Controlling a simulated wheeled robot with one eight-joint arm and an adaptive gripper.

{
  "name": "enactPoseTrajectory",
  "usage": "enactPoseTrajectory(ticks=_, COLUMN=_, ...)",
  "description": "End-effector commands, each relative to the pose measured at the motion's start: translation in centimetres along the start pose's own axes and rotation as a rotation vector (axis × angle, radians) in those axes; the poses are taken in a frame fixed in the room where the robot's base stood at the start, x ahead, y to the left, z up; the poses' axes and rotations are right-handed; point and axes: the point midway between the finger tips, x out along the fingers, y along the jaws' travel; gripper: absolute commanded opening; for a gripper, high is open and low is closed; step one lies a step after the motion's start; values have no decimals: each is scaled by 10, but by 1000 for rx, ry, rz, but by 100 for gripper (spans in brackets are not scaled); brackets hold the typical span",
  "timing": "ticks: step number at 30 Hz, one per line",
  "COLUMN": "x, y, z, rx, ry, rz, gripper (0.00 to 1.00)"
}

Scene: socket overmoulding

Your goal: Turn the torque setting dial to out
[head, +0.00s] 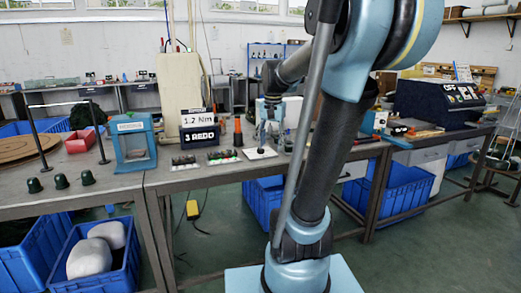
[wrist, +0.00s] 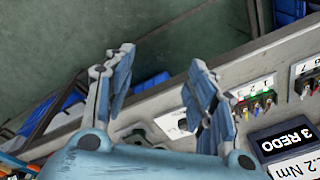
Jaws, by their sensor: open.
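I cannot pick out the torque setting dial for certain in either view. A dark display unit (head: 200,136) on the bench reads "1.2 Nm" and "3 REDO". It also shows in the wrist view (wrist: 288,140), at the lower right. A white plate (head: 259,154) with a small dark part on it lies right of the display. My gripper (head: 268,132) is above this plate, and the plate shows partly between and behind its fingers in the wrist view (wrist: 172,120). My gripper (wrist: 161,62) is open, with nothing between its fingers.
Trays with small coloured parts (head: 222,157) lie between the display and the plate. A light blue press-like fixture (head: 132,145) and several dark green knobs (head: 60,181) stand to the left. A black box marked "OFF" (head: 437,103) stands on the right bench. Blue crates fill the space below.

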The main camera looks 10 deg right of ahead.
Motion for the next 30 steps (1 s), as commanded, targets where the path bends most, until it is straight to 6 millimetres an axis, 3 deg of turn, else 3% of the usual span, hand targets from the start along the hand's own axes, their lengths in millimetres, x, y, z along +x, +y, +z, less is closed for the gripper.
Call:
enactPoseTrajectory(ticks=13, x=-30, y=-65, z=-115, rx=291, ry=-38, rz=29, gripper=51)
enactPoseTrajectory(ticks=24, x=-26, y=-116, z=-205, rx=529, ry=-62, rz=62, gripper=51)
enactPoseTrajectory(ticks=30, x=-20, y=-132, z=-235, rx=613, ry=-70, rz=75, gripper=51)
